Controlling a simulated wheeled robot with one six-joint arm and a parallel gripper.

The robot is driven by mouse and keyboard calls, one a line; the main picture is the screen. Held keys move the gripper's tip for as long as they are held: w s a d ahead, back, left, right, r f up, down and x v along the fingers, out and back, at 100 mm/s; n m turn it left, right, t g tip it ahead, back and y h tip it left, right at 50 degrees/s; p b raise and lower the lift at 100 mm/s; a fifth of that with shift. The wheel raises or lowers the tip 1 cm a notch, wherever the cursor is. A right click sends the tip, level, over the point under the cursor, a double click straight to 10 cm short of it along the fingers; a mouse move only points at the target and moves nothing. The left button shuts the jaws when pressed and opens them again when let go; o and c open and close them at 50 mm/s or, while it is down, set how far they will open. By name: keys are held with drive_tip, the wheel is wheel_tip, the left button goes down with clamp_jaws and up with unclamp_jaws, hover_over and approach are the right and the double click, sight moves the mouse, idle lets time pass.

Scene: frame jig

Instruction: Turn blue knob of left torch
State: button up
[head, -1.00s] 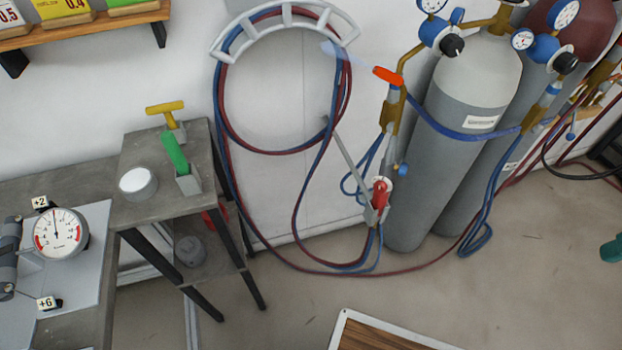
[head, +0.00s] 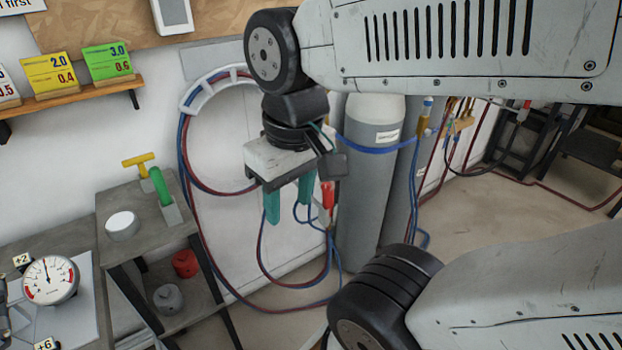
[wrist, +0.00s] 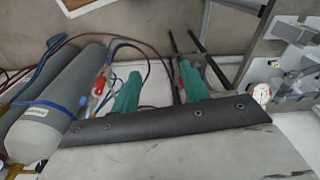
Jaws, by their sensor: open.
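My gripper (head: 288,208) points down with its two teal fingers apart and nothing between them. It hangs in front of the wall, right of the small grey stand. A torch part with a red knob (head: 327,195) shows just right of the fingers, in front of the grey gas cylinder. The rest of the torch is largely hidden by my wrist and gripper. In the wrist view, the red knob (wrist: 98,87) lies left of the open gripper (wrist: 158,72), apart from the fingers. I cannot make out the blue knob clearly in either view.
The grey cylinder (head: 370,195) with a blue strap stands close right of my gripper. Red and blue hoses (head: 185,150) loop from a wall rack behind it. The stand (head: 150,235) holds a green and a yellow handle. Open floor lies at right.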

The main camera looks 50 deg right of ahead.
drive_tip(key=w+d+f+m+t+y, duration=0.1)
drive_tip(key=w+d+f+m+y, duration=0.4)
drive_tip(key=m, duration=0.3)
drive_tip(key=w+d+f+m+t+y, duration=0.1)
drive_tip(key=w+d+f+m+y, duration=0.25)
drive_tip(key=d+m+y, duration=0.35)
drive_tip(key=s+d+f+m+t+h, duration=0.2)
drive_tip(key=d+f+m+t+h, duration=0.15)
drive_tip(key=d+m+t, duration=0.55)
drive_tip(key=s+d+f+m+t+h, duration=0.15)
drive_tip(key=d+f+m+t, duration=0.45)
drive_tip(key=d, duration=0.6)
drive_tip(key=w+a+r+g, duration=0.1)
drive_tip(key=w+a, duration=0.2)
drive_tip(key=w, duration=0.4)
drive_tip(key=shift+m, duration=0.3)
drive_tip(key=c, duration=1)
